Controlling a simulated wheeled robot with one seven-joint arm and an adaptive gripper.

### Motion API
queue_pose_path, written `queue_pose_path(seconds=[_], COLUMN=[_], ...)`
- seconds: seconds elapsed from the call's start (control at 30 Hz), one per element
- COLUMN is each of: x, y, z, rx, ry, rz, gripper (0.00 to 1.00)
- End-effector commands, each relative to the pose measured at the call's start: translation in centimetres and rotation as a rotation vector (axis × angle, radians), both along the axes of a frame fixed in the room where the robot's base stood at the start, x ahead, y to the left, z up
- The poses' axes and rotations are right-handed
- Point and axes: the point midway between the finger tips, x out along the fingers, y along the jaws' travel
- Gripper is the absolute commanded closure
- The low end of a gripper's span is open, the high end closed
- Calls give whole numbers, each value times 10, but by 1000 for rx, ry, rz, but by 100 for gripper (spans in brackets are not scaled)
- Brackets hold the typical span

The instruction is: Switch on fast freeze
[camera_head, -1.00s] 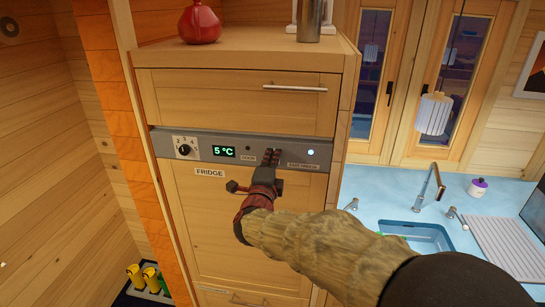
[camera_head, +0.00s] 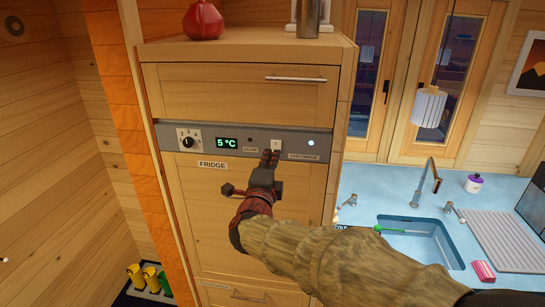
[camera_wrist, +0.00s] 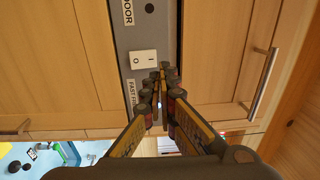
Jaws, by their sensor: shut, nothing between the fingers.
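The fast freeze switch (camera_head: 276,145) is a small white rocker on the grey control panel of the wooden fridge cabinet. In the wrist view the switch (camera_wrist: 143,60) shows O and I marks; I cannot tell which side is pressed. The "FAST FREEZE" label (camera_head: 304,157) is right of it, under a lit white-blue indicator light (camera_head: 311,143). My gripper (camera_head: 270,157) is shut and empty, its fingertips just below the switch in the head view. In the wrist view my gripper (camera_wrist: 161,73) is beside the switch, and its fingers partly cover the panel; I cannot tell whether they touch it.
The panel also has a dial (camera_head: 188,142), a 5 °C display (camera_head: 227,143) and a dark door indicator (camera_head: 250,140). A drawer handle (camera_head: 296,78) sticks out above. A sink (camera_head: 418,235) and blue counter are to the right.

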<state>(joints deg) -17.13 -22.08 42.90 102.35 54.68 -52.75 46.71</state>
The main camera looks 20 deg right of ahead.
Motion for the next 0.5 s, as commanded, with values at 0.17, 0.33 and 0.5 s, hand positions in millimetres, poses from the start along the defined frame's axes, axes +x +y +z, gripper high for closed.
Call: queue_pose_path(seconds=[0.17,0.33,0.5], x=[-29,-46,-53], y=[13,21,23], z=[6,8,10], rx=[0,0,1], ry=[-3,-1,-1], rz=[3,3,0], gripper=[100,100,100])
